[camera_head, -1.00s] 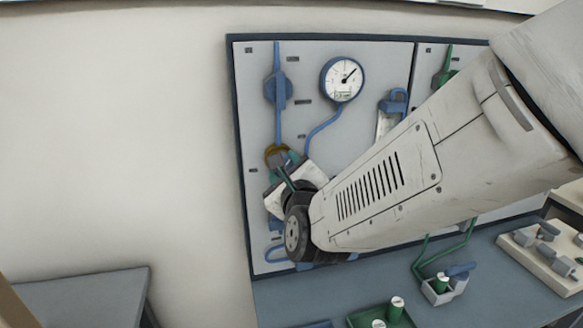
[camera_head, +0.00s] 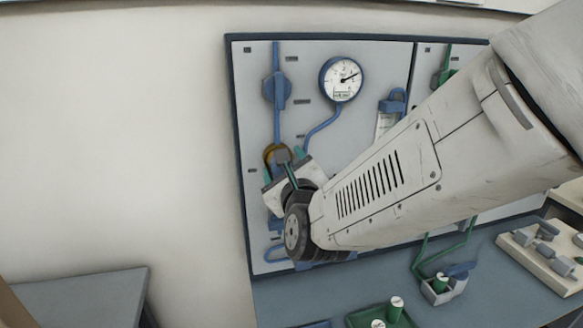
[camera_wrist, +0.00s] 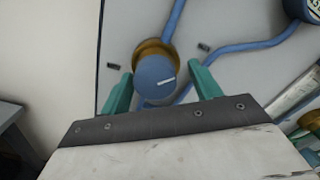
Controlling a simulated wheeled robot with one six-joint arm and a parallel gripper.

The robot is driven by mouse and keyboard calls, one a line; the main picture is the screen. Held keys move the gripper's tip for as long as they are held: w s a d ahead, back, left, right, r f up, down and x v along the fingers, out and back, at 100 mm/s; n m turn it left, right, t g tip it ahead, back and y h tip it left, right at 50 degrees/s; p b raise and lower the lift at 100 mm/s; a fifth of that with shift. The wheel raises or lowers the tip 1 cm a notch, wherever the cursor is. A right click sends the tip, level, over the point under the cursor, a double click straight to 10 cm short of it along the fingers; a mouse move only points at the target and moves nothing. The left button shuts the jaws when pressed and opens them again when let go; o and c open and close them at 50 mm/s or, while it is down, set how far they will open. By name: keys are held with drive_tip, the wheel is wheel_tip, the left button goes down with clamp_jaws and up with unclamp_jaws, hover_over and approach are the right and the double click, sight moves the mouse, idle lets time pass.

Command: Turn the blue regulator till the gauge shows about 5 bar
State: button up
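The blue regulator knob (camera_wrist: 155,77) with a white mark sits in a brass collar (camera_wrist: 151,49) on the panel. In the head view, the collar (camera_head: 270,152) shows, but my gripper mostly hides the knob. My gripper (camera_wrist: 163,86) has its teal fingers apart, one on each side of the knob, with visible gaps to it. The round blue-rimmed gauge (camera_head: 342,79) is above and to the right, its needle pointing right and slightly up. Its numbers are too small to read. In the wrist view, only part of the gauge (camera_wrist: 303,8) shows at the top right.
Blue pipes (camera_head: 322,131) run along the grey panel (camera_head: 247,100). A blue valve (camera_head: 277,89) is above the regulator, and a blue-topped flowmeter (camera_head: 392,106) is to the right. A green tray (camera_head: 362,318) stands on the bench below. The wall at left is bare.

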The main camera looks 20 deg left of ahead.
drive_tip(key=v, duration=0.7)
drive_tip(key=shift+s+d, duration=0.2)
drive_tip(key=shift+s, duration=0.15)
idle(1.5)
drive_tip(key=w+a+n, duration=0.1)
drive_tip(key=w+n, duration=0.1)
drive_tip(key=n, duration=0.7)
drive_tip(key=w+a+n, duration=0.2)
drive_tip(key=n, duration=0.7)
drive_tip(key=w+a+n, duration=0.1)
drive_tip(key=w+n, duration=0.1)
drive_tip(key=n, duration=0.7)
drive_tip(key=shift+w+a+r, duration=0.15)
drive_tip(key=shift+w+a, duration=0.05)
drive_tip(key=shift+w, duration=0.05)
